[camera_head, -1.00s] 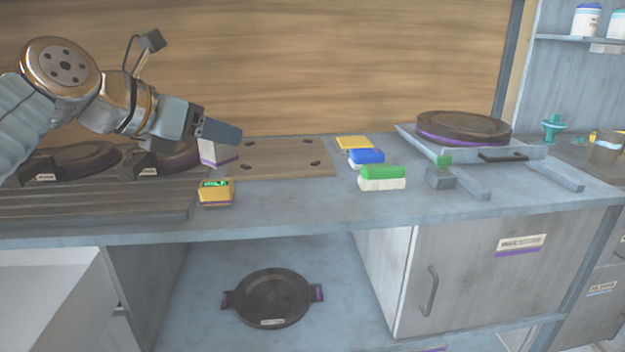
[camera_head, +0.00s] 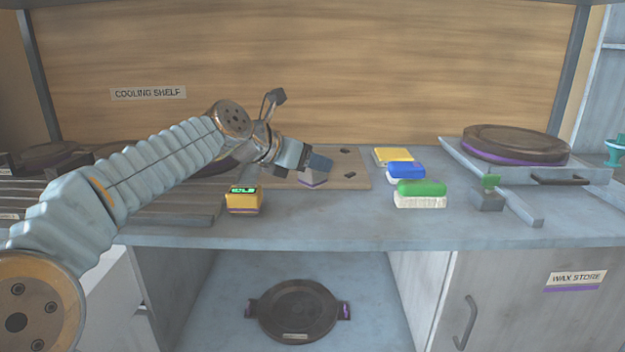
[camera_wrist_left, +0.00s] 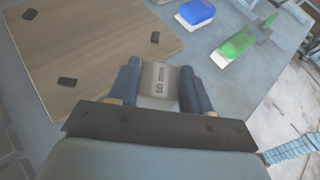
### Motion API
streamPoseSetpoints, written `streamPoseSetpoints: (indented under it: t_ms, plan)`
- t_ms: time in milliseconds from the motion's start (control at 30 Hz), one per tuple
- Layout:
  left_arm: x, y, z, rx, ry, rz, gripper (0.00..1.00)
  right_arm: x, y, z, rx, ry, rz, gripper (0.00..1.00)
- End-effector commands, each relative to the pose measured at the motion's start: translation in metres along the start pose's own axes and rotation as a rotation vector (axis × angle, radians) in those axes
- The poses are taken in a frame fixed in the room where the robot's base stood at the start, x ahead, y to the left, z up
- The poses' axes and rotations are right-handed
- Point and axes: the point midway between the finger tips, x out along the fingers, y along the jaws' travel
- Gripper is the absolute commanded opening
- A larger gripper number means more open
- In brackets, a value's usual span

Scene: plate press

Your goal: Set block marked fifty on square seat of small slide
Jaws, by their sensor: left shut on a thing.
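My left gripper (camera_head: 317,168) is shut on a pale block (camera_head: 312,179) with a purple lower edge. In the left wrist view the block (camera_wrist_left: 165,82) sits between the two fingers and its face reads "50 mm". In the head view it shows in front of the wooden board; its height above the counter is hard to tell. To the right, a small grey block with a green top (camera_head: 488,201) stands beside a grey rail (camera_head: 522,207), apparently the small slide. I cannot clearly make out a square seat. My right gripper is not in view.
The wooden board (camera_head: 352,168) has dark pads. Yellow (camera_head: 393,156), blue (camera_head: 405,170) and green-and-white (camera_head: 421,195) blocks stand between it and the slide. A yellow box with a green display (camera_head: 243,201) stands near the counter's front. A dark round plate (camera_head: 515,142) lies at right.

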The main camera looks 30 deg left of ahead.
Motion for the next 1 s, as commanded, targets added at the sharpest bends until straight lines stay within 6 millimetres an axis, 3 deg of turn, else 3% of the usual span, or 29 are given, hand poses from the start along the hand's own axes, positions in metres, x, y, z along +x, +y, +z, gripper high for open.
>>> streamPoseSetpoints:
  t_ms: [267,600,633,800,1000]
  plan:
    - [0.024,0.002,-0.031,0.000,0.001,-0.001,0.10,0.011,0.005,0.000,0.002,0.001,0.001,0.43]
    - [0.025,0.003,-0.034,0.000,0.000,0.000,0.10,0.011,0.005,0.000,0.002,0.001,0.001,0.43]
    - [0.025,0.003,-0.034,0.000,0.001,0.000,0.52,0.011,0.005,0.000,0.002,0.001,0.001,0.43]
    - [0.025,0.003,-0.033,0.000,0.002,0.000,0.74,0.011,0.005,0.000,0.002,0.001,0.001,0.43]
    - [0.025,0.003,-0.033,0.000,0.002,0.000,0.74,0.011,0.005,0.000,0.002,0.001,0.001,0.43]
